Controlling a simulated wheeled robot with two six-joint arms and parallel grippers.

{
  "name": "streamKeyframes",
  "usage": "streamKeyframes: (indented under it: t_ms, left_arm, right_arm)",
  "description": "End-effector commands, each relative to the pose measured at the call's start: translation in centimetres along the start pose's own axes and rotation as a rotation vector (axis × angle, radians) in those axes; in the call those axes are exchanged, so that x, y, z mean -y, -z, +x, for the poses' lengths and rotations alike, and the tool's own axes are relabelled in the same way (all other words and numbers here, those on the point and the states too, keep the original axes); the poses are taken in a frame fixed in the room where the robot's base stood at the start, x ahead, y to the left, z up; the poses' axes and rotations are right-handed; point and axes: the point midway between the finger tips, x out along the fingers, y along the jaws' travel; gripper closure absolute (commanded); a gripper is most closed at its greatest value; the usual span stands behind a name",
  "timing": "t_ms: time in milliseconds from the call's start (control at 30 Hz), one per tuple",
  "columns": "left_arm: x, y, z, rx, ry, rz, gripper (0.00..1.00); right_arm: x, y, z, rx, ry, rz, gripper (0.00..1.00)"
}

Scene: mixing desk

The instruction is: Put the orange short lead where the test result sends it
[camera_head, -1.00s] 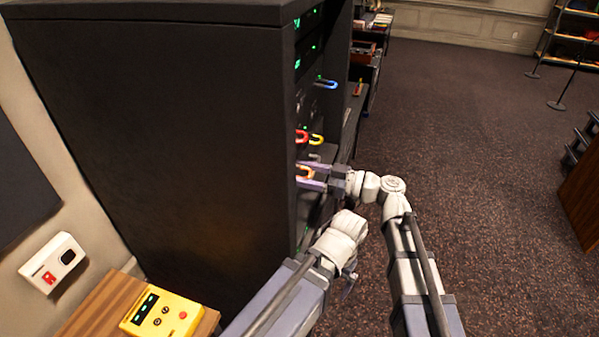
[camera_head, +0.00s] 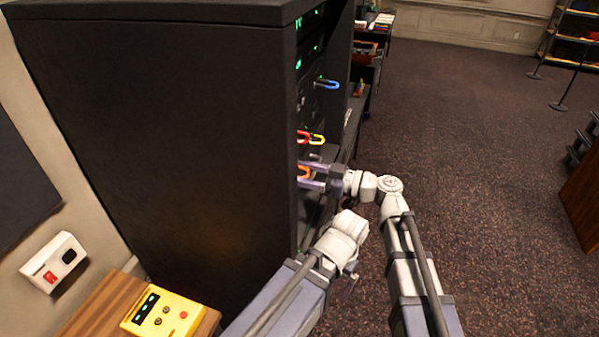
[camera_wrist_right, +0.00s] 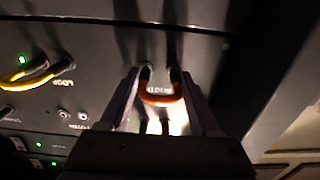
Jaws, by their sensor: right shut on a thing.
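The orange short lead (camera_wrist_right: 160,99) is a small U-shaped lead between the fingers of my right gripper (camera_wrist_right: 163,98). Its two dark plug ends point at the rack's front panel (camera_wrist_right: 105,45) and seem to meet it; I cannot tell how deep they sit. In the head view the orange lead (camera_head: 304,172) shows partly behind the near edge of the black rack (camera_head: 170,130), with my right gripper (camera_head: 312,174) around it. The yellow tester (camera_head: 162,314) with small green displays lies on a wooden surface at lower left.
Red (camera_head: 302,137) and yellow (camera_head: 317,139) leads sit on the rack front above my right gripper, and a blue lead (camera_head: 327,84) sits higher. A white box (camera_head: 53,263) with a red switch is on the left wall. Open carpet lies to the right.

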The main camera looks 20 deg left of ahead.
Motion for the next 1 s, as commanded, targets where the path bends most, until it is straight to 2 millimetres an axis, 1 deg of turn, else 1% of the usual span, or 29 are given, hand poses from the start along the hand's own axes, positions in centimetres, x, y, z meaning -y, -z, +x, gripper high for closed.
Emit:
streamKeyframes:
  t_ms: [233, 267, 567, 833, 933, 1000]
  left_arm:
    - [0.0, 0.0, 0.0, 0.000, 0.000, 0.000, 0.01]
    - [0.0, 0.0, 0.0, 0.000, 0.000, 0.000, 0.01]
    - [0.0, 0.0, 0.0, 0.000, 0.000, 0.000, 0.01]
    - [0.0, 0.0, 0.0, 0.000, 0.000, 0.000, 0.01]
    - [0.0, 0.0, 0.0, 0.000, 0.000, 0.000, 0.01]
    - [0.0, 0.0, 0.0, 0.000, 0.000, 0.000, 0.01]
  right_arm:
    - [0.0, 0.0, 0.5, 0.000, 0.000, 0.000, 1.00]
    - [0.0, 0.0, 0.5, 0.000, 0.000, 0.000, 0.35]
    - [0.0, 0.0, 0.5, 0.000, 0.000, 0.000, 0.01]
    - [0.0, 0.0, 0.3, 0.000, -0.001, 0.000, 0.01]
    - [0.0, 0.0, -0.6, 0.000, -0.003, 0.000, 0.01]
    - [0.0, 0.0, -1.7, 0.000, -0.004, 0.000, 0.01]
